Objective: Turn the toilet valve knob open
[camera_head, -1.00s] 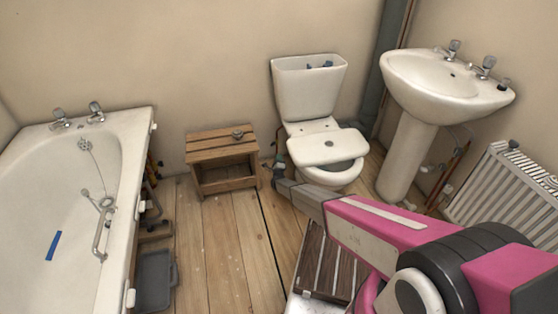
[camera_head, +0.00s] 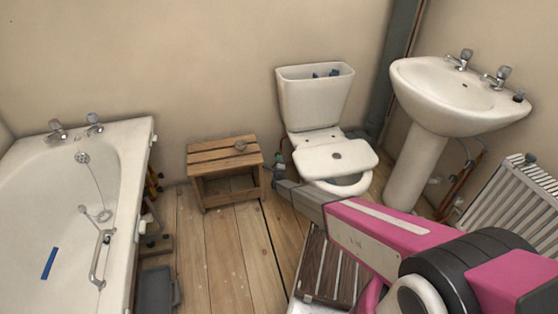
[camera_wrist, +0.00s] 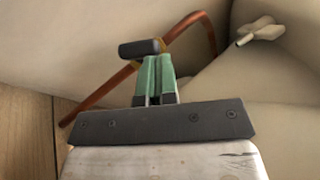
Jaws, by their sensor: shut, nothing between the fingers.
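The valve knob (camera_wrist: 140,48) is a dark, rounded bar on a copper pipe (camera_wrist: 198,20) in the wrist view. My gripper (camera_wrist: 156,62) has green fingers, which are shut together with nothing between them. Its fingertips are right at the knob, overlapping its lower edge in the picture; I cannot tell whether they touch. In the head view my gripper (camera_head: 279,170) is small, low down at the left side of the white toilet (camera_head: 314,104). The knob is too small there to make out clearly.
A wooden stool (camera_head: 224,158) stands left of the gripper, close to the wall. The bath (camera_head: 120,190) is further left, and the basin (camera_head: 440,95) and radiator (camera_head: 510,200) are on the right. A slatted wooden board (camera_head: 328,270) lies below my arm. Bare floor (camera_head: 205,250) lies between bath and toilet.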

